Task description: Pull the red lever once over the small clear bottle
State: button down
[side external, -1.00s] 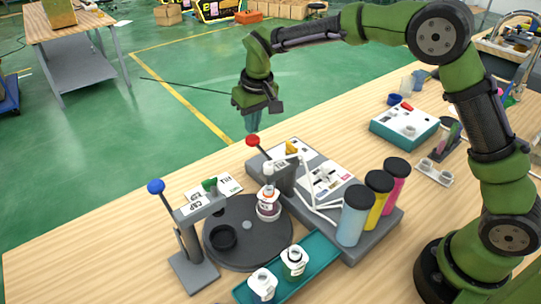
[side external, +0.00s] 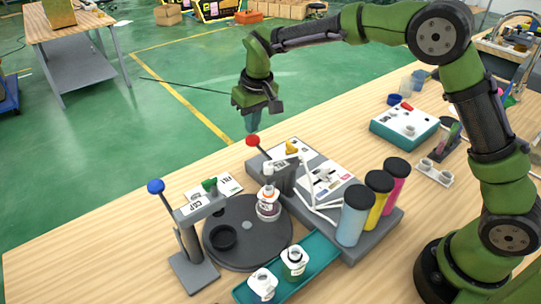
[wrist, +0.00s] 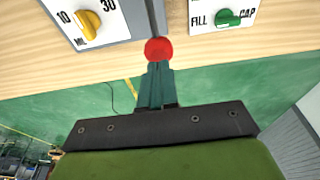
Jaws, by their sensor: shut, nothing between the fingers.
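The red lever (side external: 253,141) is a red ball on a dark rod, standing up from the grey filling machine (side external: 330,182). The red ball also shows in the wrist view (wrist: 158,49), right at my fingertips. My gripper (side external: 252,125) is shut and empty, pointing down just above the red ball; I cannot tell whether it touches it. The small clear bottle (side external: 268,208) stands upright on the dark round turntable (side external: 223,258) under the filling nozzle, with reddish marks on it.
A blue-knobbed lever (side external: 156,186) stands at the left of the turntable. Blue, yellow and pink cylinders (side external: 353,216) stand at the right. The table's left front is clear.

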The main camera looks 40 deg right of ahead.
aim_at(254, 137)
jog(key=shift+f, duration=0.1)
dwell(0.3)
jog(key=shift+f, duration=2.95)
jog(key=shift+r, duration=4.55)
